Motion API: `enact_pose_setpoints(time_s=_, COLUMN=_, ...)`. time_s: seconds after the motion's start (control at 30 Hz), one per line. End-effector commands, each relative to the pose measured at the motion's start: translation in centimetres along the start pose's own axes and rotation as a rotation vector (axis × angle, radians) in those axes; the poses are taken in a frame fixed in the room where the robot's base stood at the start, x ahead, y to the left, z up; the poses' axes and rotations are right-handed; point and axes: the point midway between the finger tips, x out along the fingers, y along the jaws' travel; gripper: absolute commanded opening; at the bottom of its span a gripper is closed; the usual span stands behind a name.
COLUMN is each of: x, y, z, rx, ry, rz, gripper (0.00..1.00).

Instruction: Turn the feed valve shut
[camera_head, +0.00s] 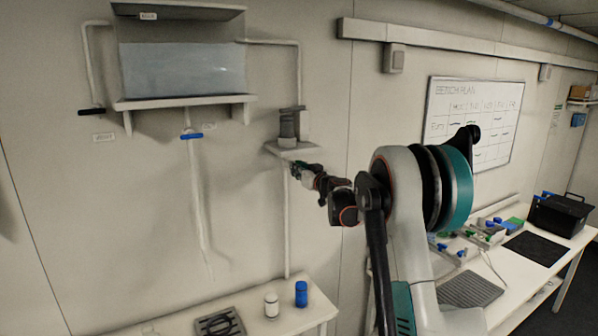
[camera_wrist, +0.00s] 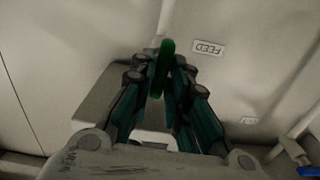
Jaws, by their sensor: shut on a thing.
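The feed valve's green handle (camera_wrist: 165,50) stands between my fingertips in the wrist view, pointing away from the camera. A FEED label (camera_wrist: 208,48), upside down in this view, is on the wall beside it. My gripper (camera_wrist: 162,75) is shut on the handle. In the head view my gripper (camera_head: 298,172) is at the wall, just below the small shelf with the grey device. There the handle is mostly hidden by the fingers, and the valve's angle is hard to tell.
A wall tank (camera_head: 182,70) has a blue-handled valve (camera_head: 191,135) below it and a black-handled valve (camera_head: 92,112) at left. The small shelf (camera_head: 290,150) is close above my gripper. A bench below holds a white bottle (camera_head: 271,305) and a blue bottle (camera_head: 301,294).

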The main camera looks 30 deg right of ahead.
Motion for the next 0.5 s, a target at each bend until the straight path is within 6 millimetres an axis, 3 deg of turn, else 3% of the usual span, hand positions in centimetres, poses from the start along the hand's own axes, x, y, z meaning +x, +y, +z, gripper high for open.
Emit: enact_pose_setpoints(time_s=0.5, x=-0.01, y=0.31, z=0.34, rx=0.403, ry=0.000, rz=0.000, gripper=0.00)
